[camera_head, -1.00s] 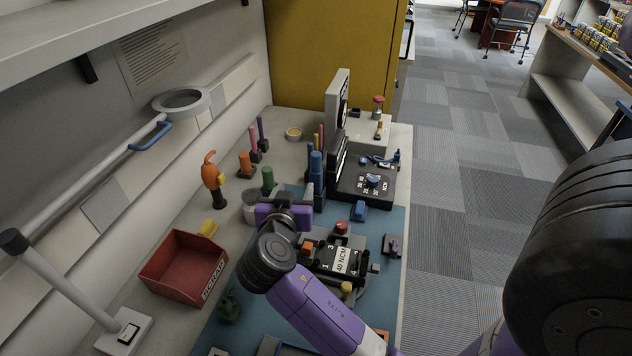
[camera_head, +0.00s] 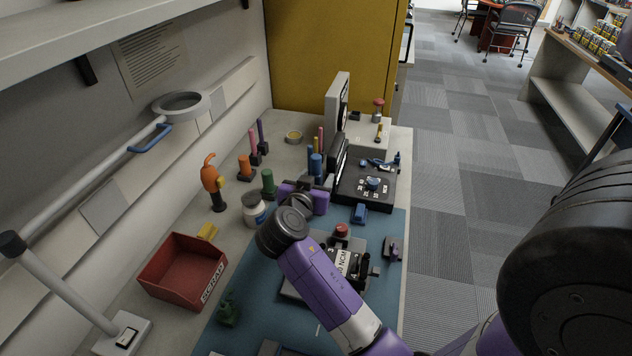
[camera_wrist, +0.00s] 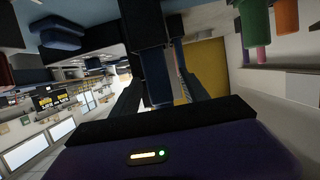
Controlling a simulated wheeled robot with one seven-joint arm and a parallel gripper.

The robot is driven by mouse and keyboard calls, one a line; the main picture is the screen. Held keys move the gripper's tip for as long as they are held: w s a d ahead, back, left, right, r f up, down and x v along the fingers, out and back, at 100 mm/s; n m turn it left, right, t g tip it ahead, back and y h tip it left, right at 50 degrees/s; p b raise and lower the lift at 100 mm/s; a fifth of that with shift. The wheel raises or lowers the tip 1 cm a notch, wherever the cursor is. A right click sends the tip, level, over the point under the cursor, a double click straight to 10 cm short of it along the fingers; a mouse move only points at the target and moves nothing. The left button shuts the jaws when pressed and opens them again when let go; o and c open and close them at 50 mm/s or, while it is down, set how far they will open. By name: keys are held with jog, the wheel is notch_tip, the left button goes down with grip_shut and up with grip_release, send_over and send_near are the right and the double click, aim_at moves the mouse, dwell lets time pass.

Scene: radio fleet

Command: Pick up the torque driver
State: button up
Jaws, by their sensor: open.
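Several upright driver-like tools stand along the bench, and I cannot tell for certain which is the torque driver. A thick blue-handled tool (camera_head: 316,165) stands just beyond my gripper in the head view. My purple gripper (camera_head: 305,197) is low over the bench, close in front of it; its fingertips are hidden there. In the wrist view my gripper (camera_wrist: 157,72) is open, with two dark fingers apart. A blue shape (camera_wrist: 156,88), probably that handle, shows between them; I cannot tell whether they touch.
Green (camera_head: 268,182) and orange (camera_head: 245,165) handles stand left of my gripper, beside a white jar (camera_head: 254,208). A black dial unit (camera_head: 372,200) is at right. A red scrap bin (camera_head: 180,270) and a 40 NCM fixture (camera_head: 300,285) are nearer.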

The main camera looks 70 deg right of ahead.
jog(key=shift+c, duration=0.2)
grip_shut()
dwell(1.2)
